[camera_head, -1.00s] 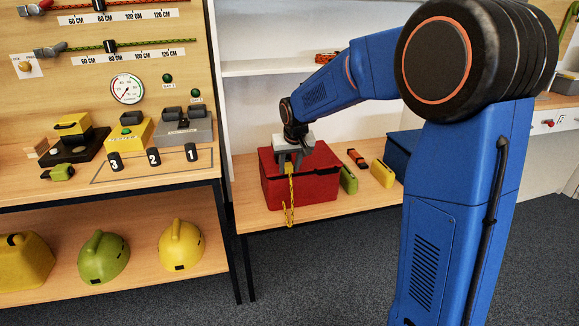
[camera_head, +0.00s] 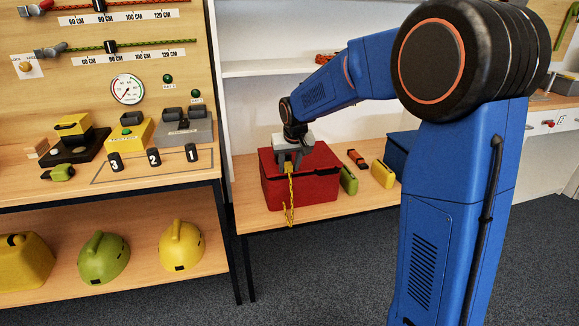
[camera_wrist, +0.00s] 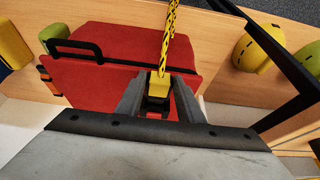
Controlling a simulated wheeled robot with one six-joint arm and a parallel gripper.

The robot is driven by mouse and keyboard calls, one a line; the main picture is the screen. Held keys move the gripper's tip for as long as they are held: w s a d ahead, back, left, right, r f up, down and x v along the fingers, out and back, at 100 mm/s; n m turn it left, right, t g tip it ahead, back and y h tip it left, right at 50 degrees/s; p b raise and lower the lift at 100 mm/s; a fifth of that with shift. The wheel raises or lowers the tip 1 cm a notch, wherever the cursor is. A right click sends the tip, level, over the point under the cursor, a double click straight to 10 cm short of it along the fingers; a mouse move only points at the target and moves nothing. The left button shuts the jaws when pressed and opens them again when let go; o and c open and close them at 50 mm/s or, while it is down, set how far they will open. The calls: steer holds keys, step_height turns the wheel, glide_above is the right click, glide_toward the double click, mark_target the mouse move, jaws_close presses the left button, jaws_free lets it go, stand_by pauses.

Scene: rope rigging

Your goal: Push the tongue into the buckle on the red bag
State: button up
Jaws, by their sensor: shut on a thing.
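The red bag (camera_head: 318,190) stands on the wooden bench, and its red top also fills the middle of the wrist view (camera_wrist: 110,68). My gripper (camera_head: 289,163) points down over the bag's near left part; the wrist view shows its two fingers (camera_wrist: 160,98) closed around a yellow tongue (camera_wrist: 158,84). A yellow and black strap (camera_head: 290,198) runs from the tongue and hangs down the bag's front. A dark piece, possibly the buckle, shows between the fingers just below the tongue. I cannot tell whether the tongue is inside it.
A green item (camera_head: 349,180), an orange and black item (camera_head: 357,159) and a yellow item (camera_head: 382,174) stand right of the bag. A blue box (camera_head: 401,150) is behind them. A workbench with numbered black blocks (camera_head: 153,157) is at left.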

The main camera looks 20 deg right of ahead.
steer(key=shift+w, duration=1.2)
steer(key=o, duration=1.2)
steer(key=shift+c, duration=0.2)
steer(key=v, duration=1.7)
steer(key=shift+r, duration=0.2)
steer(key=shift+s, duration=0.1)
steer(key=s+d+f, duration=0.1)
steer(key=s+d, duration=0.1)
steer(key=s, duration=0.8)
steer(key=s+d+f, duration=0.1)
steer(key=s+d, duration=0.2)
steer(key=s, duration=0.7)
steer(key=s+d+f, duration=0.1)
steer(key=s+f, duration=0.4)
steer(key=s, duration=0.5)
steer(key=s+d+f, duration=0.1)
steer(key=s+f, duration=0.4)
steer(key=s, duration=0.4)
steer(key=shift+s, duration=0.4)
